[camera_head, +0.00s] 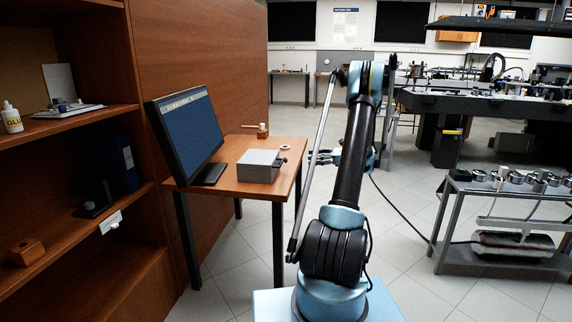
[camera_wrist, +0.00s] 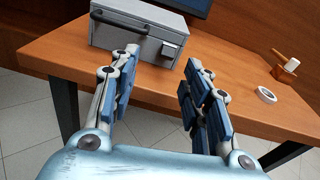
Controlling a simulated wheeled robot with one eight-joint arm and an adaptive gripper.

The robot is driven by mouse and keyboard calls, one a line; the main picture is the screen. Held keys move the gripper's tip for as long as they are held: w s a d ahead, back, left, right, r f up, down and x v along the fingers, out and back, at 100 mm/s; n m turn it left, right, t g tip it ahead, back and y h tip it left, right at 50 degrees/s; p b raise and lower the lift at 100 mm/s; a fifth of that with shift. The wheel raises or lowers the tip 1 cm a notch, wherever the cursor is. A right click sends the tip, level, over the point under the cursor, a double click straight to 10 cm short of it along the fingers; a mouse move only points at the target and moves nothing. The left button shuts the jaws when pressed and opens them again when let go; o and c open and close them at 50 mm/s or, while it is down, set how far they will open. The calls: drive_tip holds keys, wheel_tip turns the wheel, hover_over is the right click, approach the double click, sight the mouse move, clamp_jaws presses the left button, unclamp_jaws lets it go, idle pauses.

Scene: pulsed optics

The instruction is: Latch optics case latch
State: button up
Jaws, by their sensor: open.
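The optics case is a grey box (camera_head: 258,166) with a lid. It stands on the wooden table, and its right side shows small dark fittings in the head view. In the wrist view the case (camera_wrist: 118,38) shows a front face with a dark handle at left and a small light latch (camera_wrist: 171,48) at right. I cannot tell whether the latch is fastened. My gripper (camera_wrist: 160,62) is open and empty, its two fingers apart in front of the case, with the latch lying beyond the gap between them. In the head view my gripper (camera_head: 325,157) is right of the table, partly hidden by my arm.
A white tape ring (camera_wrist: 266,95) and a wooden piece with a white top (camera_wrist: 287,69) lie to the right. A shelf unit (camera_head: 95,185) stands at left. A metal cart (camera_head: 452,217) is at right.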

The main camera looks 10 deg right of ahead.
sight(286, 159)
drive_tip(key=d+f+m+y, duration=0.1)
drive_tip(key=d+f, duration=0.2)
drive_tip(key=d, duration=0.1)
drive_tip(key=x, duration=1.2)
drive_tip(key=w+x, duration=0.1)
drive_tip(key=x, duration=0.5)
drive_tip(key=shift+d, duration=0.15)
clamp_jaws()
